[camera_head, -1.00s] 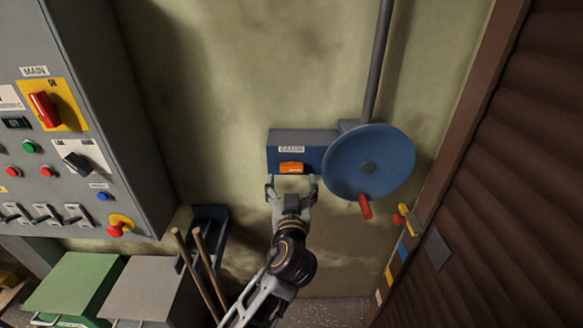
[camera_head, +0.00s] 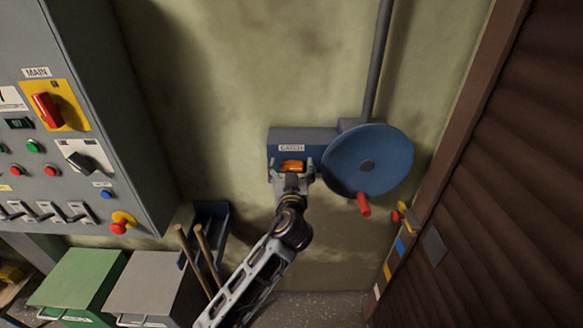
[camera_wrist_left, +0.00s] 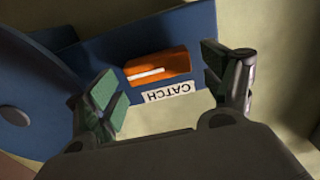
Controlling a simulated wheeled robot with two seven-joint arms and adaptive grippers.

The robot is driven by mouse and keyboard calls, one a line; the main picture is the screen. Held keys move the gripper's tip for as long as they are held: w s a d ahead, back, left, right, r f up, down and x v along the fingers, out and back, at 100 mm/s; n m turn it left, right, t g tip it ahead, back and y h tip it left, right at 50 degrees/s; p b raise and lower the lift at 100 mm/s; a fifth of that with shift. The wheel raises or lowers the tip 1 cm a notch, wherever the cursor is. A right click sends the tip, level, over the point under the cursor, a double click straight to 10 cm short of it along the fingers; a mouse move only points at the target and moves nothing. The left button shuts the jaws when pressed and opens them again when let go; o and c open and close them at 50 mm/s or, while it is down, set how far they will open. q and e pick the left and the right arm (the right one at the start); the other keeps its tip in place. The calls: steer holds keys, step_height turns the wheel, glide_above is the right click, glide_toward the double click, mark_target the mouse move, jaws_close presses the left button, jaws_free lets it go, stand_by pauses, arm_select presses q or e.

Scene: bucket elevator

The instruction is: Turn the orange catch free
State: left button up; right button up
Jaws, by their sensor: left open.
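The orange catch (camera_head: 292,166) sits on the front of a blue box on the wall (camera_head: 326,138), under a label reading CATCH. My left gripper (camera_head: 292,172) is open in front of the catch, with one finger to each side and its lower part partly covering it. The left wrist view shows the orange catch (camera_wrist_left: 157,68) with a white mark, between and beyond the open fingers of my left gripper (camera_wrist_left: 170,90). I see no contact between the fingers and the catch. My right gripper is not in view.
A blue wheel (camera_head: 375,160) with a red handle (camera_head: 363,204) is close to the right of the catch. A grey control panel (camera_head: 120,130) stands at the left. Brown shutter slats (camera_head: 500,200) fill the right side.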

arm_select(q)
steer(key=shift+c, duration=0.5)
steer(key=c, duration=0.9)
steer(key=shift+m, duration=0.5)
steer(key=m, duration=0.3)
steer(key=shift+d+p, duration=0.15)
steer(key=shift+p, duration=0.15)
steer(key=m+p, duration=0.1)
steer(key=m, duration=0.3)
steer(key=shift+d, duration=0.2)
steer(key=m+p, duration=0.1)
steer(key=m, duration=0.1)
steer(key=m+p, duration=0.1)
steer(key=m, duration=0.1)
steer(key=m+p, duration=0.1)
steer(key=m, duration=0.1)
steer(key=shift+d+f, duration=0.15)
steer(key=shift+f, duration=0.15)
steer(key=shift+f+m+p, duration=0.15)
steer(key=shift+m+p, duration=0.15)
steer(key=shift+m, duration=0.7)
steer(key=shift+f+m+p, duration=0.1)
steer(key=shift+m+p, duration=0.2)
steer(key=shift+m, duration=0.7)
